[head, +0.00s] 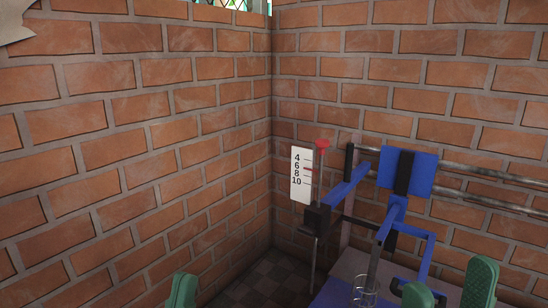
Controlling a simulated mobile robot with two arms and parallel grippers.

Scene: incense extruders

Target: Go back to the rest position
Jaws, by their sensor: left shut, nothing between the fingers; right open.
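My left gripper (183,288) shows as a green fingertip at the bottom edge, left of centre. It is shut and holds nothing. My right gripper (450,283) is at the bottom right, with its two green fingers apart and nothing visible between them. It is in front of the blue extruder frame (412,174). The rest of both arms is out of view.
A white scale plate (301,175) marked 4, 6, 8, 10 stands beside a rod with a red top (322,144). A wire coil (364,291) is left of my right gripper. Brick walls (150,130) meet in a corner behind. Tiled floor (262,280) is clear.

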